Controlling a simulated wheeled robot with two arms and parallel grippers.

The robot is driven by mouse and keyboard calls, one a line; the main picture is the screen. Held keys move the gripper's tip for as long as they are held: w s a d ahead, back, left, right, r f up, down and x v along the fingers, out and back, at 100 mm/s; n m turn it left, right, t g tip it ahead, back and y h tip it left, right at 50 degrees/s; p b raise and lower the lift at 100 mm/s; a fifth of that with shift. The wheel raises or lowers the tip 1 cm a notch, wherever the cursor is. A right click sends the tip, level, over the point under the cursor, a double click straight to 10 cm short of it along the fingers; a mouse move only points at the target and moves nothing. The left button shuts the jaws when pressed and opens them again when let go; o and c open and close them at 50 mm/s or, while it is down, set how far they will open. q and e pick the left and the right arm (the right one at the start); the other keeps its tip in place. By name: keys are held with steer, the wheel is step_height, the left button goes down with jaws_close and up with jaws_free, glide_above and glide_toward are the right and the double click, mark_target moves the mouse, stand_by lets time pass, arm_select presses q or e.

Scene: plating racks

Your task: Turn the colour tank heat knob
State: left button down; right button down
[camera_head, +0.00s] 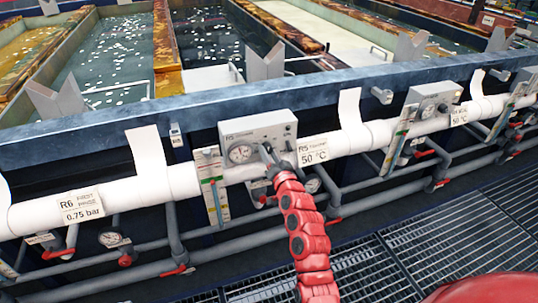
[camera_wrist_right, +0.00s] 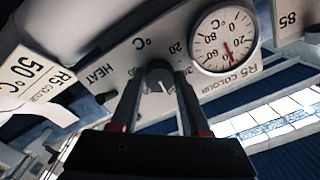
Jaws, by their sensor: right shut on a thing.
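The R5 colour heat control box (camera_head: 262,130) is a grey panel on the front of the tank line, with a round dial gauge (camera_head: 240,153) on its left. My right gripper (camera_head: 267,150) reaches up to the panel on its red arm. In the right wrist view the panel (camera_wrist_right: 112,75) appears turned over, with the word HEAT and the gauge (camera_wrist_right: 224,38) beside the dark knob (camera_wrist_right: 158,76). The gripper's two fingers (camera_wrist_right: 158,92) are shut on this knob, one on each side. My left gripper is not in view.
A white pipe (camera_head: 350,138) with labels runs along the tank front. Grey pipes with red valve handles (camera_head: 180,270) lie below it. A second control box (camera_head: 433,98) stands to the right. Metal grating (camera_head: 420,240) covers the floor at the lower right.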

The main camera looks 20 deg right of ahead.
steer(key=m, duration=0.5)
steer(key=shift+m, duration=0.3)
steer(key=m+p, duration=0.1)
steer(key=m, duration=0.4)
stand_by(0.4)
steer(key=shift+c, duration=1.9)
jaws_free()
steer(key=s+b, duration=0.1)
steer(key=s, duration=1.6)
steer(key=shift+s+d, duration=0.2)
steer(key=shift+d, duration=0.05)
